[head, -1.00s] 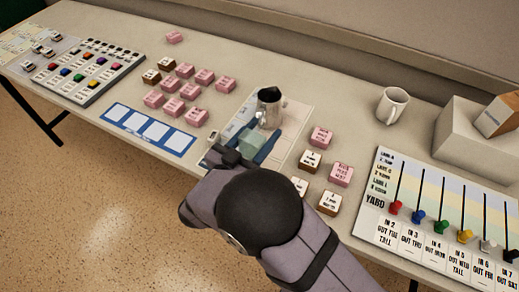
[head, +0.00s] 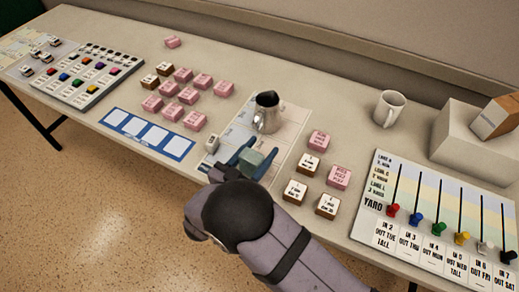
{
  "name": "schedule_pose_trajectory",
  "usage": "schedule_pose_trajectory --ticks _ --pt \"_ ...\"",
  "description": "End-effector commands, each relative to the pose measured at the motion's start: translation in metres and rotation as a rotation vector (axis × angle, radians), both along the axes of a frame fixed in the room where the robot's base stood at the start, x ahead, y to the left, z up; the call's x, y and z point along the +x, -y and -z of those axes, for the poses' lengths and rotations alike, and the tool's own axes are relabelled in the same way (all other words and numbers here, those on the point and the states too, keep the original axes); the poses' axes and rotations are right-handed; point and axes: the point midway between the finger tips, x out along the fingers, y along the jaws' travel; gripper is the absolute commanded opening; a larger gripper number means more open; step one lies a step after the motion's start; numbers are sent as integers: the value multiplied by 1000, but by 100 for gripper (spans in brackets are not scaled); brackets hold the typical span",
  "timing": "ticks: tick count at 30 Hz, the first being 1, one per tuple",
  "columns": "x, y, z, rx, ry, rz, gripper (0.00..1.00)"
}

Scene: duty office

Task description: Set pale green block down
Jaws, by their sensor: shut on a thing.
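The pale green block (head: 251,160) is between the blue fingers of my gripper (head: 251,159). My gripper is shut on it, low over the near part of a white printed sheet (head: 287,131). I cannot tell whether the block touches the sheet or is held just above it.
Pink blocks (head: 201,81) stand in rows at left, behind a blue-framed strip (head: 147,132). More pink and white-topped blocks (head: 296,190) stand close on the right. A mug (head: 390,108), a lever board (head: 436,217) and a button panel (head: 88,76) are farther off.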

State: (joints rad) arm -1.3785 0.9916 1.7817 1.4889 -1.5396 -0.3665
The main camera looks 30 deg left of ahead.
Motion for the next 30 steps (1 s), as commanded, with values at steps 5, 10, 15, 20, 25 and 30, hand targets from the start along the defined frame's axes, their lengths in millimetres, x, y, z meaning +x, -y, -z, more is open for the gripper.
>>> schedule_pose_trajectory --ticks 5,10,15,20,25,30 --pt "0 0 1 1 2 0 7" --pt "0 0 4 0 0 0 63" --pt "0 0 4 0 0 0 65" --pt "0 0 4 0 0 0 65" --pt "-10 -2 5 0 0 -4 65" --pt "-33 -3 7 0 -1 -4 65"
